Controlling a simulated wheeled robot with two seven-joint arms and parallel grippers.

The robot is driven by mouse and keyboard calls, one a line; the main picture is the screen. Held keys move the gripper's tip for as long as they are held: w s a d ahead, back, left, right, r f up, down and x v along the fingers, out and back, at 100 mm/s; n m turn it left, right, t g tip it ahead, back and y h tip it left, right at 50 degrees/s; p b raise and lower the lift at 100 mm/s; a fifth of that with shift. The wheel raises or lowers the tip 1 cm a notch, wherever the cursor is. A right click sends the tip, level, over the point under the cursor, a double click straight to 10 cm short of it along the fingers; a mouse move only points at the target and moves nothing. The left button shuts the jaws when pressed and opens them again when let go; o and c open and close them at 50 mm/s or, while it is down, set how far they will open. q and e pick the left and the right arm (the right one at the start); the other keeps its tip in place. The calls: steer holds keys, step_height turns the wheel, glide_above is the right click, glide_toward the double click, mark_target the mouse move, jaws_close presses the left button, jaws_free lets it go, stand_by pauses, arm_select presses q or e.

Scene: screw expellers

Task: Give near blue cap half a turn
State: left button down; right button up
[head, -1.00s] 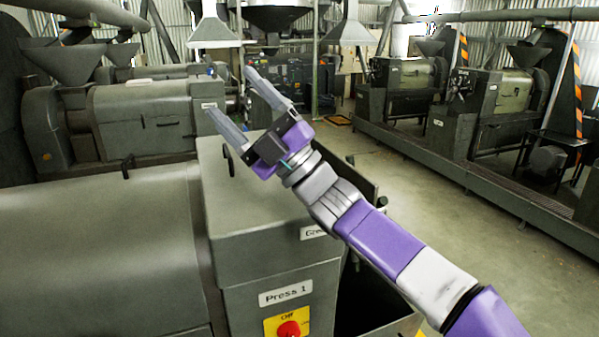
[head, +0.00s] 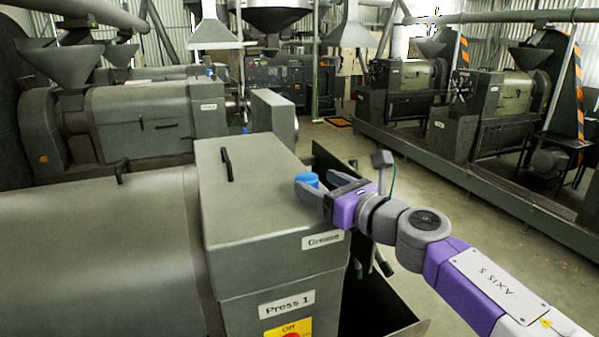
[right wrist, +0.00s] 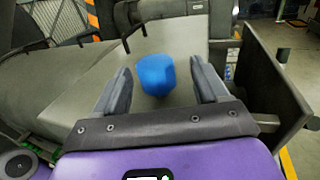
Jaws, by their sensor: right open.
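The near blue cap (head: 307,178) sits at the right edge of the top of the Press 1 housing (head: 250,205), above the "Grease" label (head: 323,240). My right gripper (head: 309,184) is open around it, with one finger on either side. In the right wrist view the blue cap (right wrist: 156,75) shows between the two spread fingers, with visible gaps on both sides. My left gripper is not in view.
A black handle (head: 227,164) stands on the housing top. A dark open trough (head: 375,300) lies right of the press. Other presses (head: 500,105) stand across the clear floor.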

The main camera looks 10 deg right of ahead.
mark_target(301, 174)
steer(key=shift+w+a+r, duration=0.2)
steer(key=shift+a, duration=0.25)
steer(key=x, duration=0.5)
steer(key=shift+p, duration=0.35)
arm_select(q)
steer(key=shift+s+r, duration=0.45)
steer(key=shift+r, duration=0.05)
arm_select(e)
steer(key=shift+s+r, duration=0.1)
steer(key=shift+s, duration=0.05)
steer(key=c, duration=1)
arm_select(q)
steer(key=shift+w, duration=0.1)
arm_select(e)
steer(key=shift+o, duration=0.2)
steer(key=shift+h, duration=0.3)
